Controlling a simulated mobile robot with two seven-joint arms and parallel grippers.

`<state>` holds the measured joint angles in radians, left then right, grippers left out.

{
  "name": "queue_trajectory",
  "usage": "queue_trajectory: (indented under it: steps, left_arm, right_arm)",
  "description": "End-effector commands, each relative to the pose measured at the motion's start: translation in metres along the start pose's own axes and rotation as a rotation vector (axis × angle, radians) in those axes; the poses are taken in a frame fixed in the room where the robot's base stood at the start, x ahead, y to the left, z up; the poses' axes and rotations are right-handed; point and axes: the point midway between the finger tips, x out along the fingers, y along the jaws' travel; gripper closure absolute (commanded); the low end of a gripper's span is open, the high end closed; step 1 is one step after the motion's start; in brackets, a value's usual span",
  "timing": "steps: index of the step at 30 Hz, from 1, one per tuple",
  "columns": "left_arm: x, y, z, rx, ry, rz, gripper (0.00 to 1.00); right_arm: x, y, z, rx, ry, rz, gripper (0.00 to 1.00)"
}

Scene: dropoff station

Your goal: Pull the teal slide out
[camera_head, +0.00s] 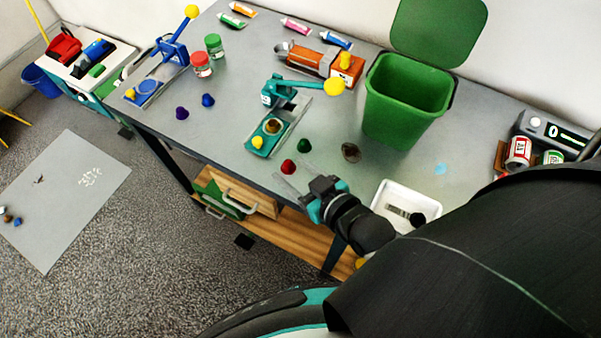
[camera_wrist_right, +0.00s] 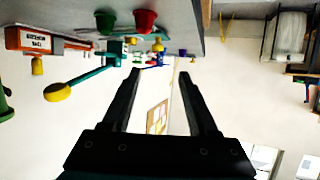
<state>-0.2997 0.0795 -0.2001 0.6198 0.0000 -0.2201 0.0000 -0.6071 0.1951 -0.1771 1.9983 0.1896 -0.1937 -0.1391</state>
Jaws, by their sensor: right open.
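The teal press (camera_head: 285,105) stands on the grey table, its lever ending in a yellow ball (camera_head: 334,87). The teal slide (camera_head: 266,140) lies at its base, with a yellow knob (camera_head: 257,142) at the near end and a round cup holding something brownish. My right gripper (camera_head: 288,180) is open and empty at the table's front edge, right of and nearer than the knob, apart from it. In the right wrist view the open fingers (camera_wrist_right: 157,78) frame empty space; the press lever (camera_wrist_right: 85,78) shows upside down at left. My left gripper is out of view.
A white tray (camera_head: 405,205) sits at right. A blue press (camera_head: 165,60) and two jars stand farther left.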

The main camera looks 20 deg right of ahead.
Motion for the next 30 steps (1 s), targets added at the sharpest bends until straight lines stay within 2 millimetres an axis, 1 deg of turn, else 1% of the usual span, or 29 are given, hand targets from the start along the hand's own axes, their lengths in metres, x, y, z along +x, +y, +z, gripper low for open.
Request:
queue_trajectory:
  steps: [1,3,9,30]
  left_arm:
    - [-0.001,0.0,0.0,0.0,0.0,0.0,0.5]
    - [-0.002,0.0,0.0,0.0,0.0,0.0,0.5]
    - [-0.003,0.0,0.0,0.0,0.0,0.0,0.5]
    - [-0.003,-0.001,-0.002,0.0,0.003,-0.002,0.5]
  right_arm:
    - [-0.007,0.0,0.0,0.0,-0.001,0.0,0.4]
    - [-0.014,0.0,0.0,0.0,0.0,0.001,0.4]
    - [-0.024,0.0,0.0,0.0,0.001,0.001,0.4]
    - [-0.025,0.0,0.0,0.001,0.0,0.0,0.4]
